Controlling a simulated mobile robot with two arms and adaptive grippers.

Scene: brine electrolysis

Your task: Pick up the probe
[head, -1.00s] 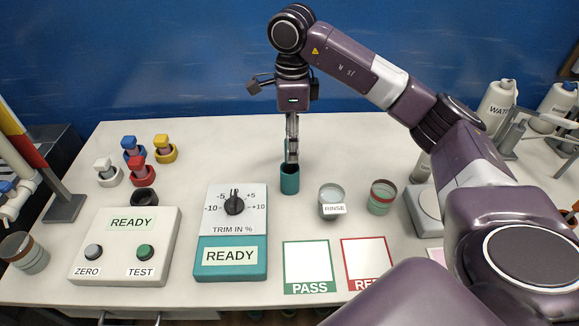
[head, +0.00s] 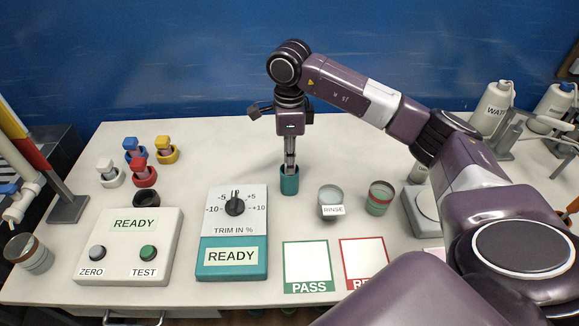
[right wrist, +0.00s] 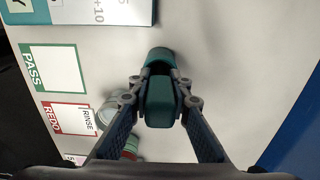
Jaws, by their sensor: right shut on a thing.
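The probe (right wrist: 160,100) shows in the right wrist view as a teal block between my fingers. My right gripper (head: 290,165) points straight down and is shut on it. The teal holder cup (head: 289,184) stands upright on the table right below the fingertips. It also shows in the right wrist view (right wrist: 160,56), just beyond the probe. In the head view the fingers hide most of the probe, and I cannot tell how deep its lower end sits in the cup. My left gripper is not in view.
The trim box (head: 232,258) with its dial stands left of the cup. A RINSE jar (head: 331,198) and a banded jar (head: 380,197) stand to the right. PASS (head: 307,265) and REDO (head: 363,262) cards lie in front. The table behind the cup is clear.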

